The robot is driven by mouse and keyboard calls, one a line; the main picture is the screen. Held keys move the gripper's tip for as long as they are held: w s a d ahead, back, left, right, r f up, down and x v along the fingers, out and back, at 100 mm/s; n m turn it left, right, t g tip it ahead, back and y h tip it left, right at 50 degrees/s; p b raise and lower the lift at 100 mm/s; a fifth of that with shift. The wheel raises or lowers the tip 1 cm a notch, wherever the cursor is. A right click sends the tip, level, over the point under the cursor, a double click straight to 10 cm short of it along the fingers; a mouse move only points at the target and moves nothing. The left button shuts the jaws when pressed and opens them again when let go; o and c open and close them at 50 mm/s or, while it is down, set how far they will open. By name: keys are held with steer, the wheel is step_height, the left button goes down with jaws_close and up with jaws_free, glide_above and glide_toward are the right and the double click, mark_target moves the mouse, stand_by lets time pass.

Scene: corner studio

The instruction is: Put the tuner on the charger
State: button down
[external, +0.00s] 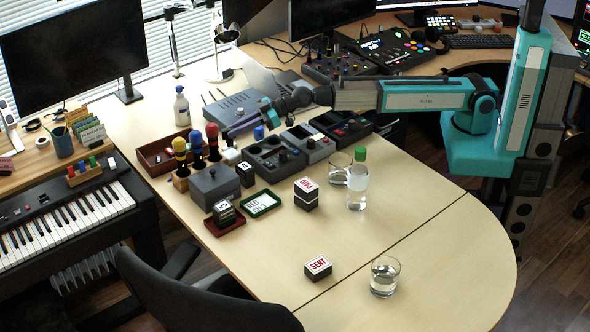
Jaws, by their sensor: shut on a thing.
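My gripper (229,134) reaches in from the right over the back left part of the desk. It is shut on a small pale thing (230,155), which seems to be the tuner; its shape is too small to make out. The tips are just right of the red-topped peg and above the desk things. I cannot tell for sure which thing is the charger. A row of grey units with recesses and knobs (270,156) stands right of the gripper, partly under my arm.
Red, blue and yellow-topped pegs (213,141) stand close left of the gripper. A grey box (214,186), a red tray (224,227) and a green-rimmed tray (260,203) lie in front. Stamp blocks (306,193) and glasses (385,276) stand to the right. The front desk is mostly clear.

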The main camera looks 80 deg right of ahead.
steer(key=shift+f, duration=1.75)
steer(key=shift+f, duration=0.15)
steer(key=c, duration=1.7)
jaws_free()
steer(key=shift+r, duration=0.25)
steer(key=shift+v, duration=6)
steer(key=shift+d, duration=0.1)
